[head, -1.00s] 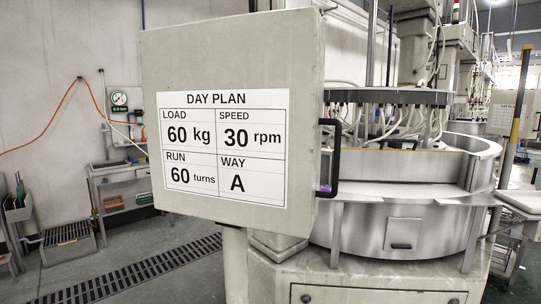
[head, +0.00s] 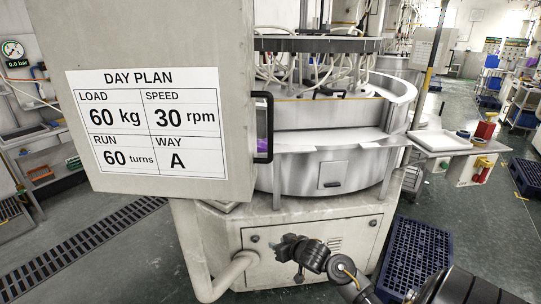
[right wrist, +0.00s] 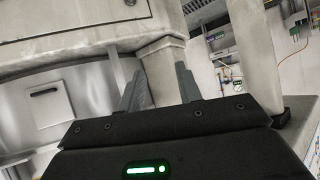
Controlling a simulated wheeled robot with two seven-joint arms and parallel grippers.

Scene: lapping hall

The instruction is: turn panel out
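The panel (head: 240,100) is a pale grey box with a white "DAY PLAN" sheet (head: 146,130) on its face. It fills the upper left of the head view. A black bar handle (head: 263,128) is on its right edge. My right gripper (head: 284,258) is in front of the machine's lower cabinet, below and slightly right of the handle, touching neither. In the right wrist view its two grey fingers (right wrist: 162,88) stand apart with nothing between them. My left gripper is not in view.
Behind the panel stands a round steel lapping machine (head: 325,175) on a pale cabinet (head: 335,230). A white side table (head: 440,142) is at the right.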

